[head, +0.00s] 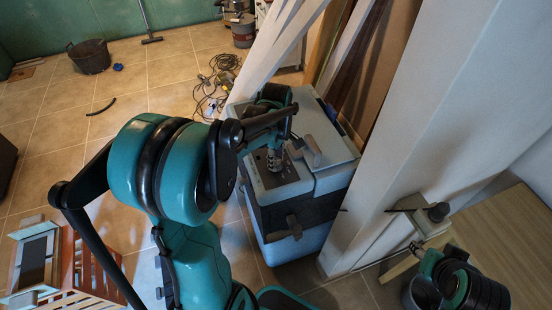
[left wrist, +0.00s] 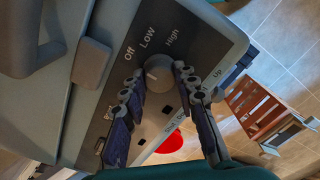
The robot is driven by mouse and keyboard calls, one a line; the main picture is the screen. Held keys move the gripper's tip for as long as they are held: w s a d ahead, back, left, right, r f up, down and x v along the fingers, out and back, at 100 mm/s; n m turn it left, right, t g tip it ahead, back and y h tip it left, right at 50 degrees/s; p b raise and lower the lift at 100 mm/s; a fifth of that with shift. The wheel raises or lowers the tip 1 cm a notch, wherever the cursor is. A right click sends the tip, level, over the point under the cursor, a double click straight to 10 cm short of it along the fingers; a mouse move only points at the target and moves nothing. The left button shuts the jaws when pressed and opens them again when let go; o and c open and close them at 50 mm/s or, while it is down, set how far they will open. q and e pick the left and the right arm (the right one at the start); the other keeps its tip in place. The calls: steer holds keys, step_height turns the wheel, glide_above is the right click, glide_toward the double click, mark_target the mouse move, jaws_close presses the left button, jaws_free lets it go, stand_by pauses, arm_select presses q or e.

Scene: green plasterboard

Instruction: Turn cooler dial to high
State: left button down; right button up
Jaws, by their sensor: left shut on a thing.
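The cooler (head: 290,248) is a blue-grey box with a dark band, standing on the tiled floor beside a white slanted beam. Its control panel (left wrist: 205,45) carries the words Off, Low and High around a round grey dial (left wrist: 159,72). My left gripper (head: 275,160) reaches down onto this panel. In the left wrist view its two dark fingers (left wrist: 159,80) are closed in on either side of the dial. The dial's pointer mark is too small to read. Part of my right arm shows at the lower right in the head view; its fingers cannot be made out clearly.
A white beam (head: 425,120) stands close on the cooler's right. A wooden table (head: 500,235) is at the right. Cables (head: 212,85) and a black bucket (head: 90,56) lie farther back on the floor. A wooden slatted piece (left wrist: 262,105) stands nearby. Open floor lies at the left.

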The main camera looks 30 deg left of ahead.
arm_select(q)
steer(key=m, duration=0.3)
steer(key=shift+p, duration=0.35)
steer(key=m, duration=0.5)
steer(key=shift+p, duration=0.3)
steer(key=m, duration=0.3)
steer(key=shift+m, duration=0.3)
steer(key=shift+m+p, duration=0.3)
steer(key=shift+m, duration=1.6)
steer(key=c, duration=1.2)
jaws_free()
steer(key=shift+o, duration=0.2)
steer(key=shift+r, duration=0.15)
step_height(320, 180, up, 12)
